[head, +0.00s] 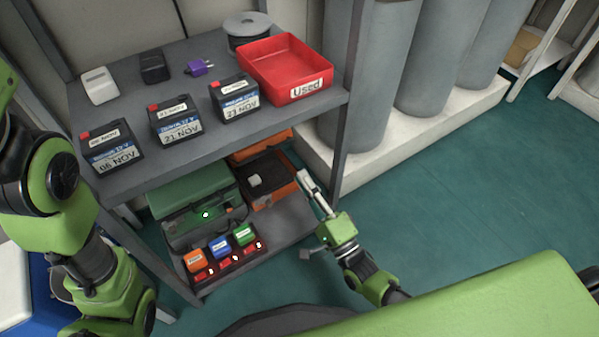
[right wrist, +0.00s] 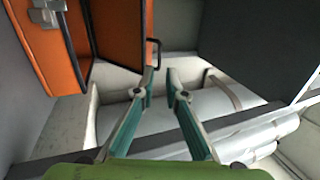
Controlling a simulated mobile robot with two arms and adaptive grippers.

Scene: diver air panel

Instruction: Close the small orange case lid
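The small orange case (head: 285,190) sits open on the lower shelf, with a small pale item (head: 255,181) inside. Its orange lid (head: 258,148) stands raised at the back, partly hidden under the upper shelf. In the right wrist view the orange lid (right wrist: 117,28) is at the top, with a dark handle at its edge, and the case body (right wrist: 35,50) is at the left. My right gripper (head: 304,178) is just right of the case; in the right wrist view its fingers (right wrist: 160,76) are apart and empty, below the lid. My left arm shows at the left, but not its gripper.
A green case (head: 190,187) with its lid raised stands left of the orange one. Orange, blue and green blocks sit in front of it. The upper shelf (head: 205,80) holds batteries and a red bin (head: 285,65) above. Grey cylinders (head: 365,90) stand to the right; the floor is clear.

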